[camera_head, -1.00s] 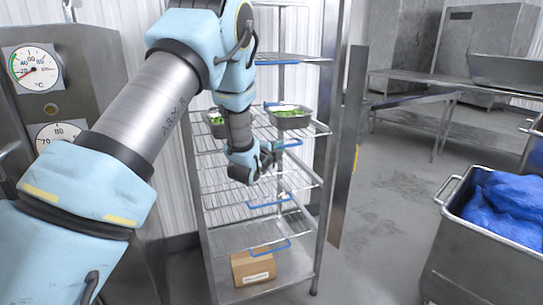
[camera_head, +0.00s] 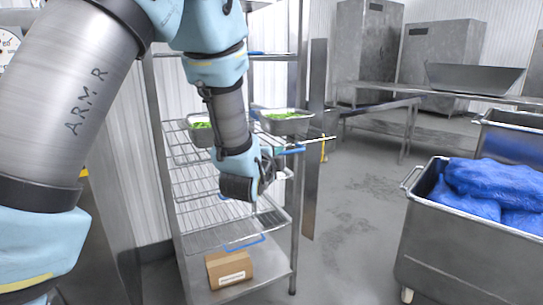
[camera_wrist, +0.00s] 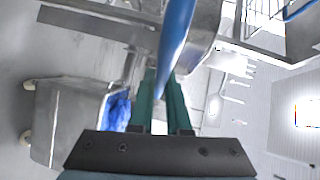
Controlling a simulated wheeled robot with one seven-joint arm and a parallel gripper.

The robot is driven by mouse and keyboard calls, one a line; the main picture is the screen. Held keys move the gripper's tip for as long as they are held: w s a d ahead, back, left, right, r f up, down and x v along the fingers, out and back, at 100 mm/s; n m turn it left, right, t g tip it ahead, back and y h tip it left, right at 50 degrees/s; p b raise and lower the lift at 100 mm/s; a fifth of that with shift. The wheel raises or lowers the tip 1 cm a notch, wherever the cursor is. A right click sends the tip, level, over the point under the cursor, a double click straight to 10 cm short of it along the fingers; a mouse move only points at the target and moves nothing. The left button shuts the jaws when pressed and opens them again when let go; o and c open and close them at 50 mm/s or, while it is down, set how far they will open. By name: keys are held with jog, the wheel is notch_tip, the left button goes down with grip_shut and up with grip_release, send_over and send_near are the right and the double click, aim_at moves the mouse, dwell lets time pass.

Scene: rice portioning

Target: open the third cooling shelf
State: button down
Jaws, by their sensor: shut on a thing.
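The metal cooling rack (camera_head: 168,190) stands at the centre left in the head view. Its wire shelf (camera_head: 318,140) carrying two pans of green food, the near one (camera_head: 285,124) and one beside it (camera_head: 200,135), sticks out past the front post. My gripper (camera_head: 275,165) is at this shelf's front edge, shut on its blue handle (camera_head: 291,151). In the wrist view the blue handle (camera_wrist: 177,35) runs up from between the green fingers (camera_wrist: 160,100). My wrist hides part of the shelves below.
A cardboard box (camera_head: 229,268) sits on the rack's bottom shelf, below a lower blue handle (camera_head: 244,243). A steel bin (camera_head: 470,245) with blue bags (camera_head: 495,185) stands at right. Floor between rack and bin is clear. Steel tables (camera_head: 400,100) are behind.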

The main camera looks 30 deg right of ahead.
jog(key=shift+s+a, duration=0.1)
jog(key=shift+s, duration=0.25)
jog(key=c, duration=0.9)
grip_release()
jog(key=b+v, duration=0.9)
jog(key=v, duration=0.1)
jog(key=shift+s+a+f, duration=0.1)
jog(key=shift+s+a, duration=0.1)
jog(key=shift+s, duration=0.05)
jog(key=shift+a, duration=0.1)
